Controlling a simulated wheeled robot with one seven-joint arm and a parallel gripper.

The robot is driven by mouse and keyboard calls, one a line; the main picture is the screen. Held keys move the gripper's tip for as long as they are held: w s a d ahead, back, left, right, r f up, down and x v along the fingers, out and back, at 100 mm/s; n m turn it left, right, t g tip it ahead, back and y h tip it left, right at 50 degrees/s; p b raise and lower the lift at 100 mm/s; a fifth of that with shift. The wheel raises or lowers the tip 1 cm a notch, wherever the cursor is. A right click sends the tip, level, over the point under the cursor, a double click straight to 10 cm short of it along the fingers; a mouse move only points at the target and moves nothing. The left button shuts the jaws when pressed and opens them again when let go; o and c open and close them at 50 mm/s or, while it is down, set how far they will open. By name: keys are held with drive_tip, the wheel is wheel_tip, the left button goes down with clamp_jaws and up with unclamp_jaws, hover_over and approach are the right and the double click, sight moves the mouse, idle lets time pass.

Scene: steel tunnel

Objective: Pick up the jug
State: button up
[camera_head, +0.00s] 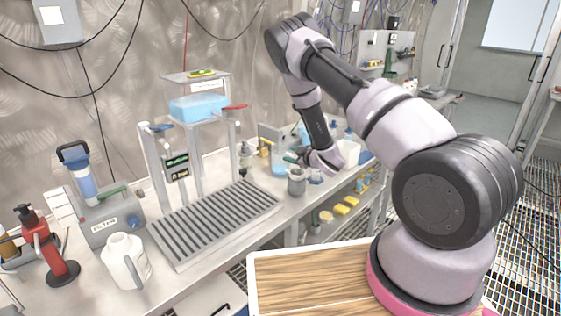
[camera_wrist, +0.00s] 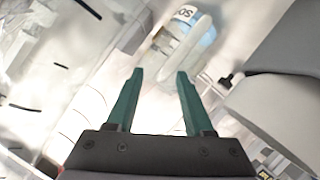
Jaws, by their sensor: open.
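My gripper (camera_head: 291,157) is at the far right part of the steel bench, beside a clear vessel with blue contents (camera_head: 279,160). In the wrist view its green fingers (camera_wrist: 160,74) are spread, with nothing between them. Ahead of the fingertips, apart from them, is a pale handled vessel with a blue part (camera_wrist: 190,42) and a lettered label; I cannot tell for certain that it is the same clear vessel. A white jug with a handle (camera_head: 125,262) stands upright at the bench's near left, far from my gripper.
A grey metal pot (camera_head: 296,182) stands close below my gripper. A slatted drain tray (camera_head: 215,222) and a dispenser stand with a blue tank (camera_head: 198,107) fill the bench middle. A filter unit (camera_head: 110,218) and a red bottle (camera_head: 45,245) are at left.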

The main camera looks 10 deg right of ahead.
clamp_jaws()
idle(1.4)
